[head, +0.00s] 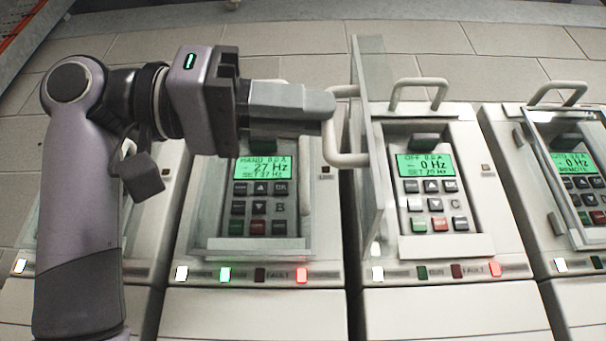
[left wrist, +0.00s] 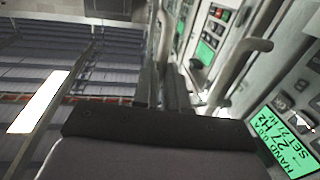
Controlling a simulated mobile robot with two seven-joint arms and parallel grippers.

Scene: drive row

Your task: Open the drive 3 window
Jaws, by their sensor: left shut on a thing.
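The drive marked C (head: 431,190), third from the left, shows "OFF" and 0 Hz on its green display. Its clear window (head: 374,130) stands swung out from the drive's left side, seen nearly edge-on, and the keypad and display are uncovered. The window's pale handle (head: 347,158) is on the pane's left face. My left gripper (head: 328,105) comes in from the left and is shut on the upper part of this handle. In the left wrist view its dark fingers (left wrist: 174,88) show, but the grip itself is unclear. My right gripper is not in view.
Drive B (head: 180,240), showing 27 Hz, lies below my left gripper with its window over the panel. A drive at the right (head: 540,215) has a framed window over its panel. Fixed bar handles stand at the drives' tops, such as drive C's bar (head: 418,82).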

